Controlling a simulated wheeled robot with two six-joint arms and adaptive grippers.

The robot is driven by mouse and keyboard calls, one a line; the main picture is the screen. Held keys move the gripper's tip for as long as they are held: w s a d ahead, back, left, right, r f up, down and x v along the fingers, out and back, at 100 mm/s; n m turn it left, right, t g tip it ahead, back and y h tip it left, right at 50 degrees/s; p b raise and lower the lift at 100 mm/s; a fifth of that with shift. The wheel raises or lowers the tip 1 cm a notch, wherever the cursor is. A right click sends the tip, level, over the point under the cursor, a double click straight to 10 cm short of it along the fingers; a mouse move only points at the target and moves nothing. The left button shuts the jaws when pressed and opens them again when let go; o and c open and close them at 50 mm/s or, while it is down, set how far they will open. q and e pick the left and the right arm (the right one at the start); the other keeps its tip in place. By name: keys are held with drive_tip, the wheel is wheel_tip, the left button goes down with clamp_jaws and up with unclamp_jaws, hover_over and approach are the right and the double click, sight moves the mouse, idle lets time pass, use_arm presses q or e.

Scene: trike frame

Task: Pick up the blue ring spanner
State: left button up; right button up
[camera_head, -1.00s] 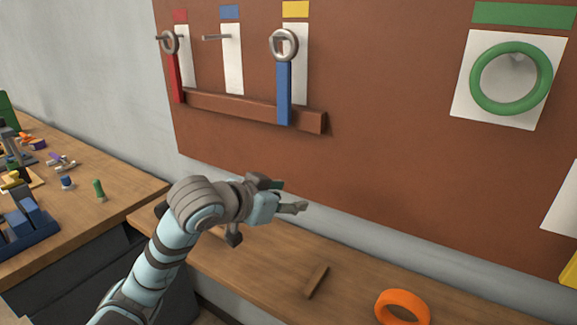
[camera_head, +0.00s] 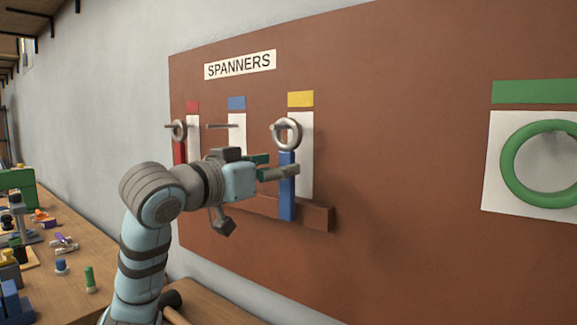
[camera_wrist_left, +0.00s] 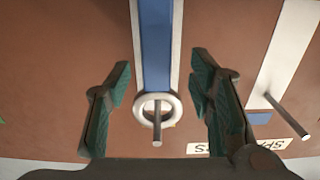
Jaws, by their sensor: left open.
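The blue ring spanner (camera_head: 287,197) hangs upright on a peg under the yellow label, its silver ring around the peg and its blue handle down against the brown ledge. My left gripper (camera_head: 283,166) is open and empty, in front of the handle just below the ring. In the left wrist view the blue spanner (camera_wrist_left: 155,45) appears ring downward between the two spread fingers of my left gripper (camera_wrist_left: 160,72), with gaps on both sides. My right gripper is out of view.
A red spanner (camera_head: 179,152) hangs on the left peg, and the peg (camera_head: 222,127) under the blue label (camera_head: 236,103) is empty. The ledge (camera_head: 318,216) runs below. A green ring (camera_head: 510,165) hangs at right. A bench with loose parts (camera_head: 60,240) stands at left.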

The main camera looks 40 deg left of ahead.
sight(284, 164)
use_arm(q)
drive_tip(key=w, duration=0.3)
drive_tip(key=shift+w+d+r+p, duration=0.1)
drive_tip(key=shift+w+r+p, duration=0.05)
drive_tip(key=shift+r+p, duration=0.15)
drive_tip(key=shift+w+f, duration=0.1)
drive_tip(key=shift+w, duration=0.2)
drive_tip(key=shift+s, duration=0.1)
clamp_jaws()
